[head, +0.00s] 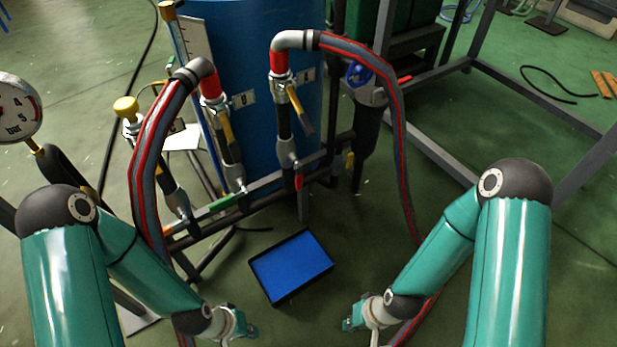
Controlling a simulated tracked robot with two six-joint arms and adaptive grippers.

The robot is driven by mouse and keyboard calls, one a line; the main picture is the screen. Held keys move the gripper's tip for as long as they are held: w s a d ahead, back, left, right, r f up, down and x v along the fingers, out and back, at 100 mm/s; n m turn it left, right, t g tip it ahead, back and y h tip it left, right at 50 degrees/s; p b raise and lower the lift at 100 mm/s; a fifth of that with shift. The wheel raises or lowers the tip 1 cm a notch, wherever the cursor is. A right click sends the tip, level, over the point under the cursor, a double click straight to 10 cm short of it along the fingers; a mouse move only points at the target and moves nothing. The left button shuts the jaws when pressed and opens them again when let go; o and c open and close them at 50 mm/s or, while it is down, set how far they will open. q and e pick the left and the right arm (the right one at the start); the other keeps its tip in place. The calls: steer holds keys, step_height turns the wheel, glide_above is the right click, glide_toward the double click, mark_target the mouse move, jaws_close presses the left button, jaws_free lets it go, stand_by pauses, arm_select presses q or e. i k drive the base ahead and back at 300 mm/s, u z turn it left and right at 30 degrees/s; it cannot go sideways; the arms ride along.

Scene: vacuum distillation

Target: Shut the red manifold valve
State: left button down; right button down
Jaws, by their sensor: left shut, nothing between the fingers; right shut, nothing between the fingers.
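A valve with a red lever (299,182) sits on the manifold pipe (262,190) near the middle of the head view. Its lever hangs down below the pipe, in line with the vertical branch. My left gripper (248,330) is at the bottom of the view, below and left of the red lever, well apart from it. My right gripper (348,325) is at the bottom, below and right of the lever, also apart from it. Both grippers are shut and empty. They are small in the picture and partly hidden by my wrists.
Other valves have a green lever (222,203) and yellow levers (300,110). Red-and-grey hoses (398,130) arch on both sides. A blue barrel (262,50) stands behind. A blue-bottomed tray (292,266) lies on the floor in front. A gauge (15,108) is at left.

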mark_target(300, 175)
steer(key=z, duration=0.1)
steer(key=k, duration=0.4)
steer(key=i, duration=0.15)
steer(key=z, duration=1.85)
steer(key=i, duration=0.7)
steer(key=u, duration=3.8)
steer(key=k, duration=0.1)
steer(key=z, duration=1.45)
steer(key=i, duration=0.5)
steer(key=z, duration=0.05)
